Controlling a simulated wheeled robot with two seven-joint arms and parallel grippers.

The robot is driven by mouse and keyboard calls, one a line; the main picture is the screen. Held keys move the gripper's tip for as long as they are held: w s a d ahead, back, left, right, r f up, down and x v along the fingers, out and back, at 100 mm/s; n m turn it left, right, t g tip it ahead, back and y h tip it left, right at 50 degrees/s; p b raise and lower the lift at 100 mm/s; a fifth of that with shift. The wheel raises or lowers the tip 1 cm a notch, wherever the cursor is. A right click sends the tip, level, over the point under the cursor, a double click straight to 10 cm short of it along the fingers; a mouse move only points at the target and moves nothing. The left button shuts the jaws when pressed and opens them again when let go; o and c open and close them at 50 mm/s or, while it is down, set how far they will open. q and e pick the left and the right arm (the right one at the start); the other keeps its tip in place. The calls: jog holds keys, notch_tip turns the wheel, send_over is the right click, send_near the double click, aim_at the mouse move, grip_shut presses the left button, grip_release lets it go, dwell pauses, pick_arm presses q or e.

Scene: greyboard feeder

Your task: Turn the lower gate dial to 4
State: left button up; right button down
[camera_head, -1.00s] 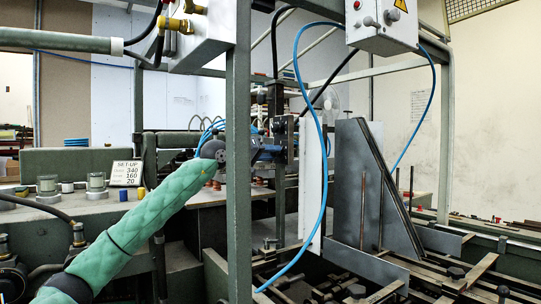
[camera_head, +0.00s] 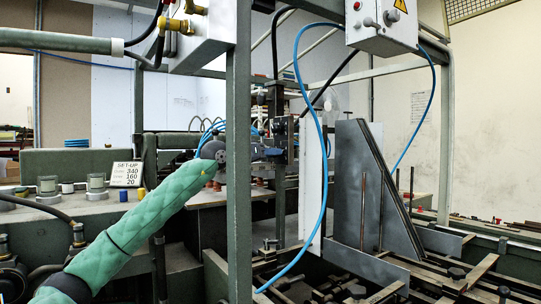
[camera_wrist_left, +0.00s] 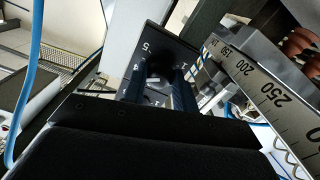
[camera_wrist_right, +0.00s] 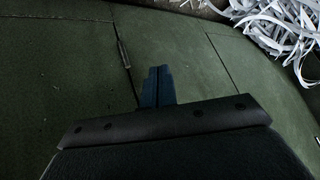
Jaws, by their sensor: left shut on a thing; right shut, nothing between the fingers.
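The gate dial's dark plate (camera_wrist_left: 150,48) carries white numbers, with 5, 4 and 1 readable in the left wrist view. My left gripper (camera_wrist_left: 172,82) is shut on the dial's dark knob (camera_wrist_left: 160,67). The fingers hide part of the knob and plate, and I cannot tell the exact setting. In the head view my left gripper (camera_head: 272,152) reaches the machine head behind the green post, where the dial is too small to read. My right gripper (camera_wrist_right: 157,88) is shut and empty above a green surface, out of the head view.
A green upright post (camera_head: 238,180) stands in front of my left forearm. A blue hose (camera_head: 323,150) loops beside the grey feeder plates (camera_head: 350,185). A scale strip (camera_wrist_left: 265,88) lies close to the left gripper. A set-up card (camera_head: 127,173) stands at left. White paper shreds (camera_wrist_right: 280,25) lie at upper right.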

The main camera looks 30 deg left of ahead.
pick_arm(q)
jog(key=shift+f, duration=0.2)
jog(key=o, duration=0.9)
jog(key=shift+o, duration=0.4)
jog(key=shift+r, duration=0.1)
jog(key=shift+s, duration=0.1)
jog(key=b+v, duration=0.1)
jog(key=v, duration=0.6)
jog(key=shift+s+a, duration=0.15)
jog(key=shift+s, duration=0.1)
